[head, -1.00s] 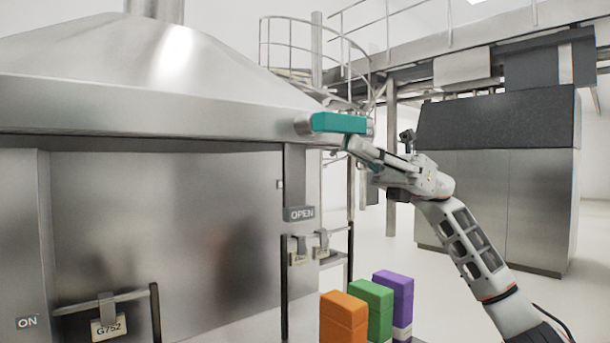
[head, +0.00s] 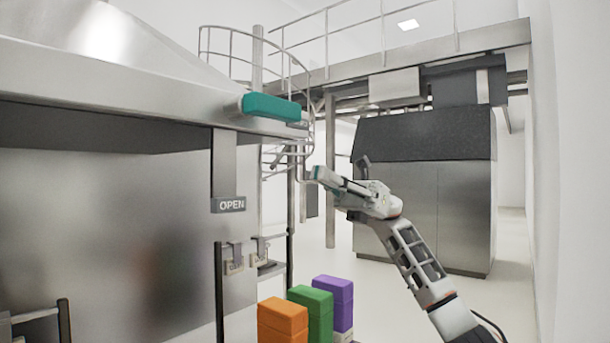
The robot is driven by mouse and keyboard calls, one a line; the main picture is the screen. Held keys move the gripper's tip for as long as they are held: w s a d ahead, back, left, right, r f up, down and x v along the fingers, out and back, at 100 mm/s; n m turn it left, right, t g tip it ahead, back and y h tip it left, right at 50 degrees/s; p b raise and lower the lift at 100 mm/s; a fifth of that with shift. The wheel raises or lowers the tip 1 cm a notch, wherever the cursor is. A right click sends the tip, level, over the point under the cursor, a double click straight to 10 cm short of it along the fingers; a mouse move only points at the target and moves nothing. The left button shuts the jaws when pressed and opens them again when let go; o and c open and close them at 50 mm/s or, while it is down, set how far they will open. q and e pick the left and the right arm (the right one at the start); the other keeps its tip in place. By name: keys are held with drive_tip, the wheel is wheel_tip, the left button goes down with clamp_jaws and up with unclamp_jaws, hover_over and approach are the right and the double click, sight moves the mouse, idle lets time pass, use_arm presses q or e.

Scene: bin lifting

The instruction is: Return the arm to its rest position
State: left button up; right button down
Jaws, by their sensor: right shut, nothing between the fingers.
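My right arm comes in from the lower right, and its gripper (head: 322,176) is shut and empty. The gripper is in open air to the lower right of a teal block (head: 272,107), with a gap showing between them in the picture. The teal block is at the right end of the large metal machine's hood edge (head: 150,92). My left gripper is not in view.
Orange (head: 283,322), green (head: 318,312) and purple (head: 335,300) bins stand in a row at the bottom centre. A grey cabinet (head: 440,200) stands behind my right arm. An OPEN sign (head: 229,205) hangs on the machine. Pale floor shows around the cabinet.

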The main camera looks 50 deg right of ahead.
drive_tip(key=shift+d+f, duration=0.15)
drive_tip(key=shift+d, duration=0.5)
